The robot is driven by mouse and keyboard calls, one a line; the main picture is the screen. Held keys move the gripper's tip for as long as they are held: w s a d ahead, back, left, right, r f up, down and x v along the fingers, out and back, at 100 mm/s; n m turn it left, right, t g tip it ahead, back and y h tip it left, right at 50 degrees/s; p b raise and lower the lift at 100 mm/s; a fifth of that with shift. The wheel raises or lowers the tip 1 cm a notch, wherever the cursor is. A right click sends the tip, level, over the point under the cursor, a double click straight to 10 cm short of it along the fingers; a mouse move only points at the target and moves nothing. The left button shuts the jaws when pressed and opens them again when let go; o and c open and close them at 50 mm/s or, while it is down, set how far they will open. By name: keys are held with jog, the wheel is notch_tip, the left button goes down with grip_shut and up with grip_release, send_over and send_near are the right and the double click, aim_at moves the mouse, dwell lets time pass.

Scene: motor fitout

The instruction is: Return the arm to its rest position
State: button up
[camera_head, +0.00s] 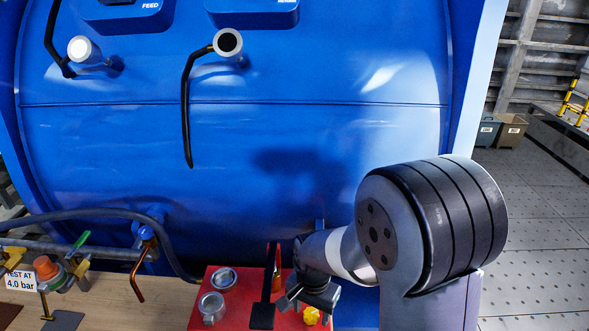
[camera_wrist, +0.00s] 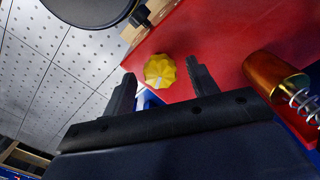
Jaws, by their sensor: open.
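My gripper (camera_wrist: 160,88) is open in the wrist view, with its two dark fingers apart. A yellow fluted knob (camera_wrist: 160,71) shows beyond and between the fingertips, over the edge of a red surface; I see no contact with it. In the head view my arm reaches down at the lower right, and my gripper (camera_head: 300,293) is above the right part of the red tray (camera_head: 232,318). The yellow knob (camera_head: 311,315) lies just below the gripper there. The fingertips are partly hidden in the head view.
A large blue tank (camera_head: 300,140) with pipe stubs and black handles fills the back. Metal cups (camera_head: 223,278) and a copper-coloured cylinder with a spring (camera_wrist: 277,77) are on the red tray. Pipework with a valve (camera_head: 48,268) stands at left. Open floor (camera_head: 535,225) lies right.

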jog(key=shift+m+p, duration=0.45)
jog(key=shift+m, duration=1.75)
jog(key=shift+s, duration=0.1)
